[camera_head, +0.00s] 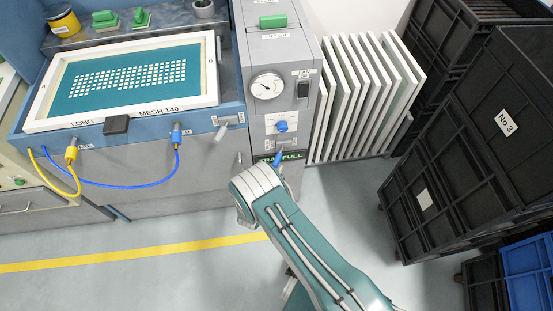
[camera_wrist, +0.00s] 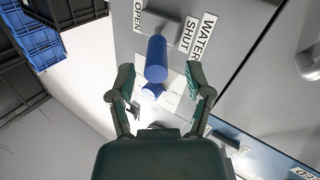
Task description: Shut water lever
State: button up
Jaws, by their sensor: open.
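The water lever is a blue cylindrical handle (camera_wrist: 156,58) on a grey panel in the wrist view, with OPEN, SHUT and WATER labels beside its base. In the head view a blue knob (camera_head: 282,126) shows on the grey cabinet front, below the round gauge. My gripper (camera_wrist: 160,80) is open, with one finger on each side of the blue handle in the wrist view. Whether the fingers touch it or how deep they reach around it cannot be told. In the head view my arm's end hides most of the gripper, just below the TRAP FULL label.
A gauge (camera_head: 267,86) and black switch (camera_head: 303,89) sit above the knob. White frames (camera_head: 345,95) stand in a rack to the right. Black crates (camera_head: 450,190) are stacked further right. A printing screen (camera_head: 125,85) with yellow and blue hoses is at left. Floor is clear at lower left.

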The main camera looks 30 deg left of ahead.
jog(key=s, duration=0.7)
jog(key=shift+d, duration=0.4)
